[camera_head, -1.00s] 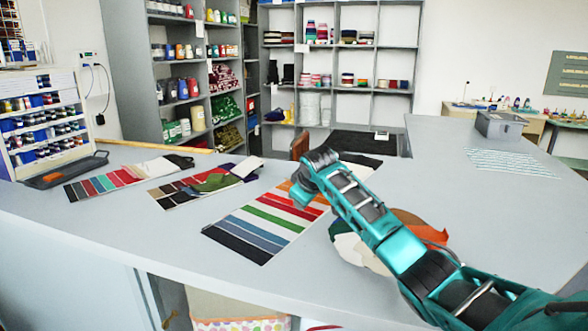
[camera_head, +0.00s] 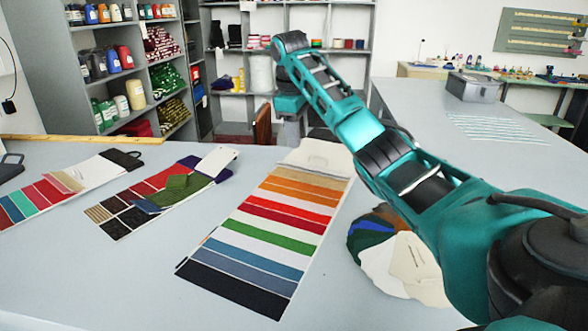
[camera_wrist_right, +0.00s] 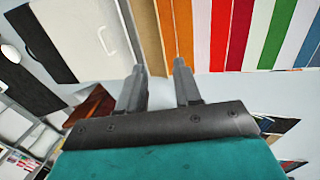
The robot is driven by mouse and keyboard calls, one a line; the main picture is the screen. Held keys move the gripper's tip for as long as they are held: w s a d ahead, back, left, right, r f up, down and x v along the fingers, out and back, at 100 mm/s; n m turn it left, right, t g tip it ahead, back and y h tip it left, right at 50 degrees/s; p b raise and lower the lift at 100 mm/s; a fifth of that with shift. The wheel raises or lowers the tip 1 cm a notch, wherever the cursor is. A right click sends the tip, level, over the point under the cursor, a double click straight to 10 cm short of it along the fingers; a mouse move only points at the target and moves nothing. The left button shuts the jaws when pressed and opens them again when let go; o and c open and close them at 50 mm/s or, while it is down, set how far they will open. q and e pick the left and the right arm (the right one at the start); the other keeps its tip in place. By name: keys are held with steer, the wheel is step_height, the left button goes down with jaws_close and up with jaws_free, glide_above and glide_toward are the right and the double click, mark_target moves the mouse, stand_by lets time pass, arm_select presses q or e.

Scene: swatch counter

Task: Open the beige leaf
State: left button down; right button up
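A striped swatch book (camera_head: 270,238) lies flat on the counter, running from black and blue leaves near me to red, orange and tan at the far end. A narrow beige-tan leaf (camera_head: 318,179) lies beside a whitish panel (camera_head: 318,154) there. My right arm reaches over the counter, its hand beyond the book's far end; its fingers are not clear in the head view. In the right wrist view, my right gripper (camera_wrist_right: 160,68) is open, fingers apart, by the tan and orange leaves (camera_wrist_right: 178,28). Contact cannot be told. My left gripper is out of view.
Two smaller swatch cards (camera_head: 70,187) (camera_head: 160,195) lie to the left. A round fan of swatches (camera_head: 405,262) is under my right forearm. A grey box (camera_head: 473,87) stands at the back right. The counter's front middle is clear.

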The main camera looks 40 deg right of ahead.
steer(key=f, duration=0.4)
steer(key=d+f, duration=0.1)
steer(key=f, duration=0.3)
steer(key=d+f, duration=0.1)
steer(key=f, duration=0.3)
steer(key=shift+w+d, duration=0.1)
steer(key=shift+w, duration=0.25)
steer(key=shift+c, duration=0.2)
jaws_close()
stand_by(0.5)
steer(key=shift+r, duration=0.1)
